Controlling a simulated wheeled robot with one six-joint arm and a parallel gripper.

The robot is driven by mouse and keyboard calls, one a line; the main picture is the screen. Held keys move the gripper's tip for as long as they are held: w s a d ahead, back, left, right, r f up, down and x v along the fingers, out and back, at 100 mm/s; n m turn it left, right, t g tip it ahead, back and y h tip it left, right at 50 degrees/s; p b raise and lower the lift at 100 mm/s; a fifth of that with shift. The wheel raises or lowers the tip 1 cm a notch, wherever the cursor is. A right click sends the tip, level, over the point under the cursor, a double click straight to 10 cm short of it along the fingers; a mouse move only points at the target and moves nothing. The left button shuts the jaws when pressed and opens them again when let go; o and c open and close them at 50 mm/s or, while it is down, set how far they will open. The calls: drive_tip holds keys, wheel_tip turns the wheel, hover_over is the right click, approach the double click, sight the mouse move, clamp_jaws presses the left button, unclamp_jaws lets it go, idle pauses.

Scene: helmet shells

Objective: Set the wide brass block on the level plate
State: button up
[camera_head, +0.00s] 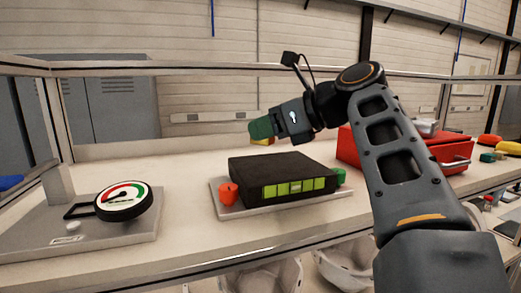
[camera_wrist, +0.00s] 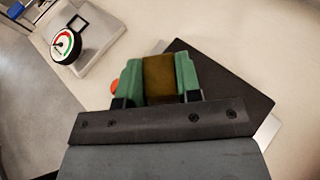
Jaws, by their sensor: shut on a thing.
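My gripper (camera_head: 260,128) has green fingers and is shut on the brass block (camera_wrist: 158,78). In the wrist view the block is between the two fingers (camera_wrist: 159,82). In the head view only a small yellowish part of the block (camera_head: 263,142) shows below the fingers. The gripper and block appear to be above the level plate (camera_head: 270,165), a black slab with a row of lit green segments on its front. The slab also shows in the wrist view (camera_wrist: 235,87), partly hidden by the gripper. I cannot tell the exact gap.
The slab sits on a grey base (camera_head: 250,211) with a red knob (camera_head: 228,194) and a green knob (camera_head: 340,177). A dial gauge (camera_head: 123,201) stands on a grey stand at the left. A red box (camera_head: 350,150) is at the right. White helmet shells (camera_head: 268,276) are below the table.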

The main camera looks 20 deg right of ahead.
sight(260, 167)
drive_tip(key=shift+w+a+f, duration=0.35)
drive_tip(key=shift+a+f, duration=0.05)
drive_tip(key=shift+f, duration=1.8)
drive_tip(key=shift+f, duration=0.2)
drive_tip(key=o, duration=1)
drive_tip(key=shift+o, duration=0.2)
drive_tip(key=shift+r, duration=0.3)
drive_tip(key=v, duration=1.2)
drive_tip(key=shift+f+b, duration=0.1)
drive_tip(key=shift+b, duration=0.3)
